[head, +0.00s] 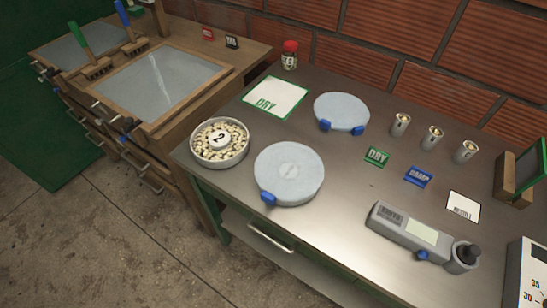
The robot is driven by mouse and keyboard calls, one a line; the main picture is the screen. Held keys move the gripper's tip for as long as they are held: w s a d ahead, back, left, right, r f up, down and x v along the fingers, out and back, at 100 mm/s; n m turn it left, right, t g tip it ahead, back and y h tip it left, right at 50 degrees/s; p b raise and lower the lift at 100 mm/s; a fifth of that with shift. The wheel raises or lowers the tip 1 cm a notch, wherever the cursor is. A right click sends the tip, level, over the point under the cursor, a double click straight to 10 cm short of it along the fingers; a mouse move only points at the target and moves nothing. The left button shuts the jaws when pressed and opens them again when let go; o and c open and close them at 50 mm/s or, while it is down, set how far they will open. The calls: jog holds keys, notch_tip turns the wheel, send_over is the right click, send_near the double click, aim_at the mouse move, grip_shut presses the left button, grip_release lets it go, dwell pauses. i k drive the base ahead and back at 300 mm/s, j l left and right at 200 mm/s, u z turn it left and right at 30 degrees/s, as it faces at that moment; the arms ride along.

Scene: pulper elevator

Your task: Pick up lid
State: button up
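No part is plainly marked as the lid, and I cannot tell for certain which it is. A round pale grey disc (289,172) with a blue tab lies flat near the front edge of the metal-topped table. A second pale disc (341,110) with two blue tabs lies behind it to the right. A grey handheld meter (408,230) lies to the right, with a black-capped round cup (465,256) at its right end. A small jar with a red cap (290,46) stands at the back. My gripper is not in view.
A round tin of pale beans (221,157) marked 2 stands left of the front disc. Several metal cups (433,136) line the back right. DRY (377,156) and DAMP (418,177) tags lie mid-table. A device with numbers (534,285) stands at the right edge. Wooden-framed trays (160,82) stand left.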

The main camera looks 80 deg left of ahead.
aim_at(287, 170)
jog(key=j+u, duration=0.15)
jog(key=u, duration=1.4)
jog(key=z, duration=0.45)
jog(key=j+z, duration=0.95)
jog(key=k+j+z, duration=0.1)
jog(key=j+z, duration=0.35)
jog(key=l, duration=0.1)
